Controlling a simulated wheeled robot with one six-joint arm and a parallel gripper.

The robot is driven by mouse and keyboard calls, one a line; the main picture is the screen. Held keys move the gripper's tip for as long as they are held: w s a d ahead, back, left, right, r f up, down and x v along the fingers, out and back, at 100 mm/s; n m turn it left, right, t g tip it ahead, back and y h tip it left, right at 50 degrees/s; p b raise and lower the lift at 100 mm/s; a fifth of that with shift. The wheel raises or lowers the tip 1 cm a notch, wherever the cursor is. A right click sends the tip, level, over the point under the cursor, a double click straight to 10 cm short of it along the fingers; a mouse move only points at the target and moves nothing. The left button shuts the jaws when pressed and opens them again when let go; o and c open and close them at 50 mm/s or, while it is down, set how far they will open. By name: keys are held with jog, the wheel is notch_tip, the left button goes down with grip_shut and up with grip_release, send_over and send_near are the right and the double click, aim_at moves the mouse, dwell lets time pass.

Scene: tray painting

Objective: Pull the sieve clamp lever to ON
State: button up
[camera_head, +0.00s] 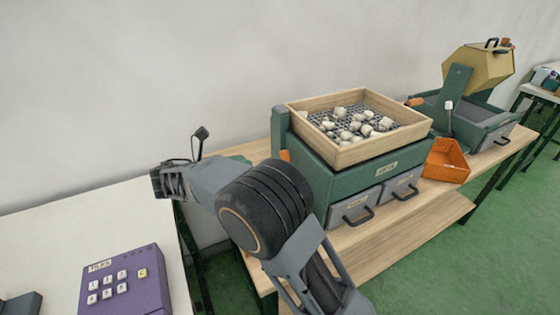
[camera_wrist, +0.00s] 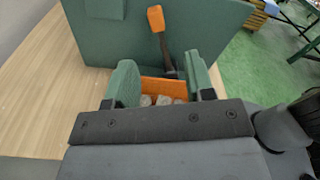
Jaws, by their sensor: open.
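The sieve clamp lever has an orange grip (camera_wrist: 155,19) on a dark shaft and stands against the green side of the sieve machine (camera_wrist: 210,28) in the wrist view. It leans a little left from its base. Only its orange tip (camera_head: 285,155) shows in the head view, left of the sieve machine (camera_head: 318,178). My gripper (camera_wrist: 160,80) is open, its two green-padded fingers apart, short of the lever base and below the grip in the picture. It does not touch the grip. My arm hides the fingers in the head view. No ON mark is readable.
An orange container (camera_wrist: 165,86) with pale stones shows between my fingers. A wooden sieve frame (camera_head: 385,150) with stones tops the machine. An orange bin (camera_head: 445,162) and yellow drum (camera_head: 478,67) stand right. A purple keypad (camera_head: 125,282) sits on the left table.

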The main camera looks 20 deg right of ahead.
aim_at(280, 152)
jog(key=shift+n+h, duration=0.3)
jog(key=shift+n, duration=0.1)
jog(key=w+d, duration=0.1)
jog(key=d, duration=0.3)
jog(key=w+d+b, duration=0.1)
jog(key=d, duration=0.2)
jog(key=w+d+b, duration=0.1)
jog(key=d, duration=0.3)
jog(key=shift+d+f, duration=0.2)
jog(key=shift+d, duration=0.1)
grip_shut()
